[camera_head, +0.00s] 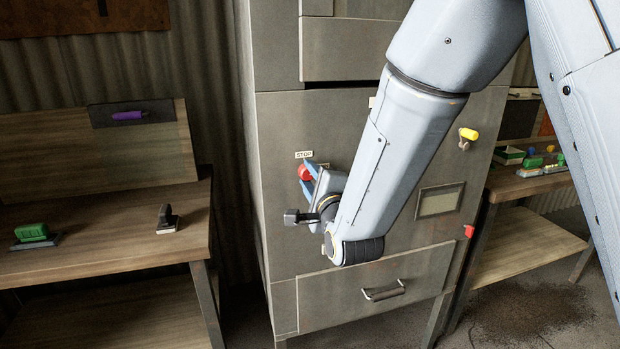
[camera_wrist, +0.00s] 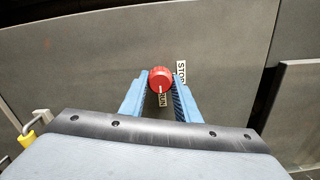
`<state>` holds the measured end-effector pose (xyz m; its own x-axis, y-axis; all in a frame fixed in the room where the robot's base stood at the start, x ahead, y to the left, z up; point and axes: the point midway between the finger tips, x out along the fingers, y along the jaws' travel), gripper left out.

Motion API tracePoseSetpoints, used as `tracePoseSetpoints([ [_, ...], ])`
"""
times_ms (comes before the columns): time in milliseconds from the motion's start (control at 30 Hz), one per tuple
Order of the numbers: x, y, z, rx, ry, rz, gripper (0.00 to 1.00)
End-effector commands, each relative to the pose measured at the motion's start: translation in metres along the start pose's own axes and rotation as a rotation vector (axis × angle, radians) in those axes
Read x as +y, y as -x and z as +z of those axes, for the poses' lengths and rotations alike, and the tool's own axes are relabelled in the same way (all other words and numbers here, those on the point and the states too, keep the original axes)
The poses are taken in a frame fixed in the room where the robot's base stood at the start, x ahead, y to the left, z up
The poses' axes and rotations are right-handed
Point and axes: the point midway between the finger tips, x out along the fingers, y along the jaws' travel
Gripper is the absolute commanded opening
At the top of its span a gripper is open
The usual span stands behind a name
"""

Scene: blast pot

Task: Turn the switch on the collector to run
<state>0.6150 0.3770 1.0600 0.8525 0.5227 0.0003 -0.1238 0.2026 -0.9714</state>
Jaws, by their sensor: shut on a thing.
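The collector is a tall grey metal cabinet (camera_head: 300,225). Its switch, a round red knob (camera_head: 304,172), sits on the upper left of the front, just below a STOP label (camera_head: 303,154). In the wrist view the red knob (camera_wrist: 160,78) is between my two blue fingers, with the STOP label (camera_wrist: 181,70) to its right and the RUN label (camera_wrist: 163,100) just below. A white mark on the knob points down toward RUN. My gripper (camera_head: 309,176) is shut on the knob; the fingers hide its sides.
A yellow-handled lever (camera_head: 468,134), a small red part (camera_head: 469,231) and a drawer handle (camera_head: 383,291) stick out from the cabinet front. A wooden bench (camera_head: 110,240) on the left holds a green-topped brush (camera_head: 32,233) and a dark block (camera_head: 167,218). Another bench stands right.

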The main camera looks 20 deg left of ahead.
Motion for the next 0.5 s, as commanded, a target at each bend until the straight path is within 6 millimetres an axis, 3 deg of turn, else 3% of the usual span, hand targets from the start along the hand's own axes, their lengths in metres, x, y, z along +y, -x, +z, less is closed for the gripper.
tracePoseSetpoints([
  [233, 0.0013, 0.0006, -0.0006, 0.001, -0.001, 0.003, 0.07],
  [267, 0.0013, 0.0006, -0.0006, 0.001, -0.001, 0.003, 0.32],
  [300, 0.0013, 0.0005, -0.0006, 0.001, -0.001, 0.003, 0.39],
  [367, 0.0011, 0.0005, -0.0005, 0.001, 0.0, 0.003, 0.48],
  [500, 0.0007, 0.0003, -0.0003, 0.001, 0.0, 0.002, 0.48],
])
